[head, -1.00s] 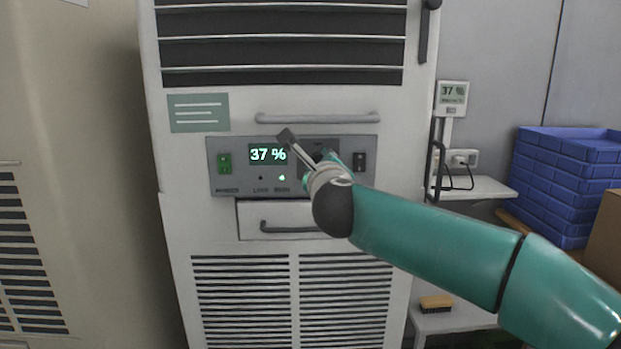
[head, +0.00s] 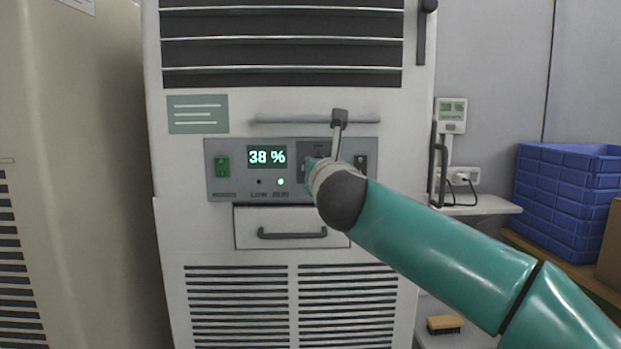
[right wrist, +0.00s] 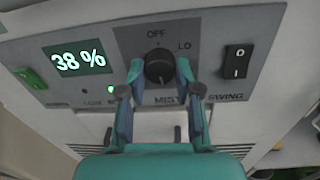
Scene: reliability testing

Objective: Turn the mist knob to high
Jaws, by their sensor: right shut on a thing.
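The black mist knob (right wrist: 158,67) sits on the grey control panel (head: 228,147) of the tall white machine. The right wrist view shows OFF above the knob, LO at its upper right and MIST below it. My right gripper (right wrist: 160,73) is shut on the knob, one finger on each side. I cannot tell exactly where the knob's pointer stands, and no high mark is readable. In the head view my right wrist hides most of the knob. The display (head: 267,156) reads 38 %. My left gripper is out of view.
A green switch (head: 222,165) is at the panel's left and a black SWING switch (right wrist: 236,62) at its right. A bar handle (head: 270,121) runs above the panel, and a drawer handle (head: 292,233) is below. Blue crates (head: 565,200) stand at the right.

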